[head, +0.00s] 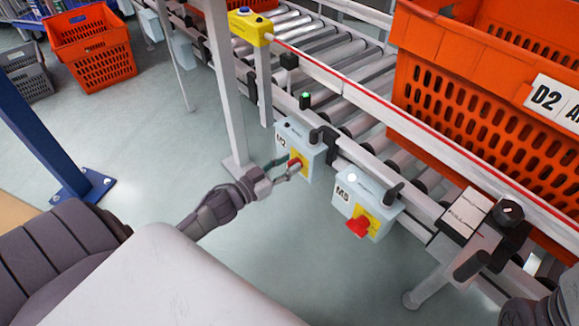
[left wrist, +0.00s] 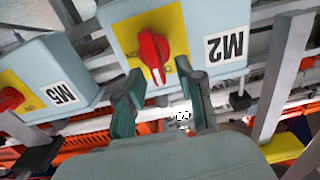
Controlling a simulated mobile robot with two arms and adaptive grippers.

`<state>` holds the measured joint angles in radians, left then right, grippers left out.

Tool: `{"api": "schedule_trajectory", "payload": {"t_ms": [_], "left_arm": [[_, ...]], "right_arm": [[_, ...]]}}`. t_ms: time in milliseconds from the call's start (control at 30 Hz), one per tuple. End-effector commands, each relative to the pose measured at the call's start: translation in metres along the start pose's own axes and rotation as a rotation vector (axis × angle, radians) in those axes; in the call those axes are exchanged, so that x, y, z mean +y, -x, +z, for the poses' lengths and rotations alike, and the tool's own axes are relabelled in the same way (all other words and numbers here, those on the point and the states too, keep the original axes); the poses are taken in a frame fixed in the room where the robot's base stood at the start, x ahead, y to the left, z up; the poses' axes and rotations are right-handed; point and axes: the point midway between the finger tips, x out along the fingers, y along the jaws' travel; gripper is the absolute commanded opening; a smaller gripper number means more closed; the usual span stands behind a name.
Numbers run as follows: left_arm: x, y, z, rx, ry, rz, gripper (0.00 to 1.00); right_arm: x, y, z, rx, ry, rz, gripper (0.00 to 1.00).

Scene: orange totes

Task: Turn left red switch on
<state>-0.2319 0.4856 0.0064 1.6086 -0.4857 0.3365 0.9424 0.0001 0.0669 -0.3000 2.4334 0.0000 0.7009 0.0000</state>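The left red switch (head: 294,164) is a rotary knob on a yellow plate on the pale blue M2 box (head: 300,140), fixed to the conveyor's side. In the left wrist view the knob (left wrist: 153,50) appears large, upside down with its box (left wrist: 205,25). My left gripper (head: 282,170) is at the front of this box. Its two green fingers (left wrist: 160,85) are spread, with their tips close to the knob's lower end in the wrist view. Nothing is clamped between them; contact with the knob cannot be told. My right gripper is not visible.
The M5 box (head: 362,195) with another red switch (head: 358,226) sits just right of the M2 box. A white post (head: 222,90) stands left of it. A large orange tote (head: 480,110) rests on the roller conveyor (head: 350,65). Open floor lies below the boxes.

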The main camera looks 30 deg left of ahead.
Motion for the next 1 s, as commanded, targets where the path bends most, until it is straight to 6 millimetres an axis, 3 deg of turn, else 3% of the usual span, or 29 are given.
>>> {"api": "schedule_trajectory", "payload": {"t_ms": [400, 633, 1000], "left_arm": [[-0.0001, -0.0099, -0.0005, -0.001, -0.001, 0.0, 0.38], [-0.0002, -0.0097, -0.0002, -0.001, -0.001, 0.0, 0.01], [0.0003, -0.0084, 0.0038, -0.009, -0.005, -0.002, 0.0]], "right_arm": [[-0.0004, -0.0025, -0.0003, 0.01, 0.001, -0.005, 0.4], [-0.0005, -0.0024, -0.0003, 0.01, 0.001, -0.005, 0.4], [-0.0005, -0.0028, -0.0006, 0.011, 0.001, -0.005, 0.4]]}}
